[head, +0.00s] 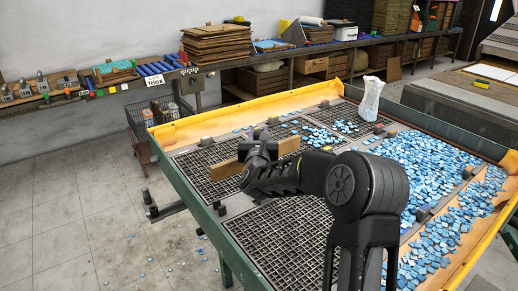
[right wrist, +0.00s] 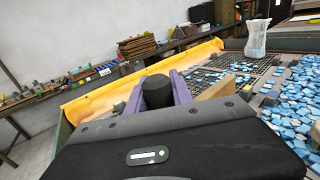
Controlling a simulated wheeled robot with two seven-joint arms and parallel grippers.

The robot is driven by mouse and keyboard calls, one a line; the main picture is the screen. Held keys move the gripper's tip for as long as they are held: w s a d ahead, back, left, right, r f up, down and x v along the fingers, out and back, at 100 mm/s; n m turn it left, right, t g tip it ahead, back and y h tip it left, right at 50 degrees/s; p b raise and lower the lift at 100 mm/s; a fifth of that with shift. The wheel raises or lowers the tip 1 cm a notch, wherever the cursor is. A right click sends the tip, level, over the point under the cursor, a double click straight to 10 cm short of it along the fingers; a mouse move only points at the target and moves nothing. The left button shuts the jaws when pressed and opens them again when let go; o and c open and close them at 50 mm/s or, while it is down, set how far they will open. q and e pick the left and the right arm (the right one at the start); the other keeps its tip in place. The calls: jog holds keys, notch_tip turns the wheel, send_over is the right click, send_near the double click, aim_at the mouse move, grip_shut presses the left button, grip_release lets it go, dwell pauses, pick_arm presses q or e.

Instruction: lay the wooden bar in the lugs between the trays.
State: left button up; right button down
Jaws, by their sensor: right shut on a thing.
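The wooden bar (head: 288,146) is a plain brown strip above the black grid trays, slanting across the head view. Its left end shows left of my right gripper (head: 259,140) and its right end to the right. My right gripper is shut on the bar near its middle. In the right wrist view the purple fingers (right wrist: 168,92) stand up, with the bar (right wrist: 218,89) showing to their right. Grey lugs sit along the strips between trays, one at the left edge (head: 221,210) and one farther right (head: 379,130). My forearm hides part of the trays. My left gripper is not in view.
Blue mosaic pieces (head: 430,155) cover the right side of the green-framed table, with some on the back trays. A pale bag (head: 371,98) stands at the back. Yellow boards (head: 240,112) edge the table. A cluttered shelf (head: 250,50) runs along the wall.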

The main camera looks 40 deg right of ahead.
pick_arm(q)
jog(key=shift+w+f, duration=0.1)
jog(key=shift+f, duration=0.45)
pick_arm(e)
jog(key=shift+f, duration=0.55)
jog(key=shift+f, duration=0.1)
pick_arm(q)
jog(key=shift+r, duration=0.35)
pick_arm(e)
jog(key=shift+f, duration=1.65)
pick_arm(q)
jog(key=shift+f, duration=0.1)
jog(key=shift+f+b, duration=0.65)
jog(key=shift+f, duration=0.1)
pick_arm(e)
jog(key=shift+a, duration=0.1)
